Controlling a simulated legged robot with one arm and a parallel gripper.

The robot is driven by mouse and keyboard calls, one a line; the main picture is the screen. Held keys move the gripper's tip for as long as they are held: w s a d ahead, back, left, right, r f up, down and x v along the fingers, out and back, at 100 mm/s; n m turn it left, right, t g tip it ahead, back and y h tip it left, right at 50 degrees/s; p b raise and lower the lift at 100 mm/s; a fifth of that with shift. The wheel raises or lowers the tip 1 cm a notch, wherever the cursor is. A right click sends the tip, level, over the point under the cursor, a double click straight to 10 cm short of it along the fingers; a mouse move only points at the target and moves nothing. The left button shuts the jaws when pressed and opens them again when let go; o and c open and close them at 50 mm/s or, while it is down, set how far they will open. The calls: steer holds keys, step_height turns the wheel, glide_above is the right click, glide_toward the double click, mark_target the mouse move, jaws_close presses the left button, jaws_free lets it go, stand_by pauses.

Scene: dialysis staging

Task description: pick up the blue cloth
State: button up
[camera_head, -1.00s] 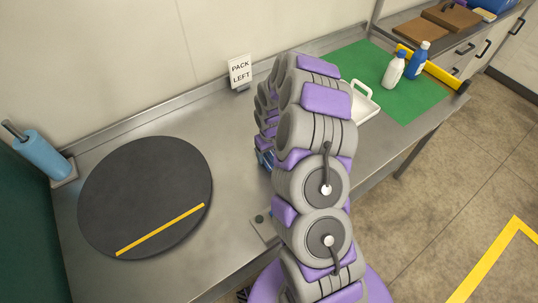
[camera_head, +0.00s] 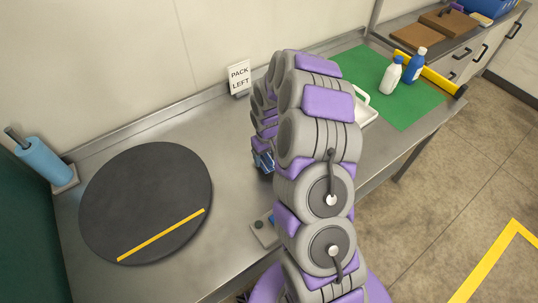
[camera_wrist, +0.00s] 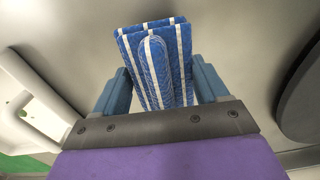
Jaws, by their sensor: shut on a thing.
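The blue cloth (camera_wrist: 155,60) has white stripes and is folded. In the wrist view it sits between the two blue fingers of my gripper (camera_wrist: 160,88), which are shut on it. In the head view my arm hides most of the gripper; only a bit of blue (camera_head: 264,162) shows at its left edge, above the steel counter (camera_head: 225,130). I cannot tell from these views how far the cloth is from the counter.
A round dark disc (camera_head: 145,195) with a yellow stripe lies on the left. A white tray (camera_head: 364,108), a green mat (camera_head: 415,105) and two bottles (camera_head: 390,76) are on the right. A "PACK LEFT" sign (camera_head: 239,77) stands at the back. Bare counter lies between disc and arm.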

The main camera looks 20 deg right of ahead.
steer(key=s+a, duration=0.2)
steer(key=a, duration=0.2)
steer(key=s+a+p, duration=0.1)
steer(key=s+a, duration=0.2)
steer(key=a, duration=0.1)
steer(key=s+a+r+p, duration=0.1)
steer(key=s+a, duration=0.1)
steer(key=a, duration=0.2)
steer(key=shift+s+a+r, duration=0.1)
steer(key=shift+s+a, duration=0.2)
steer(key=shift+a, duration=0.1)
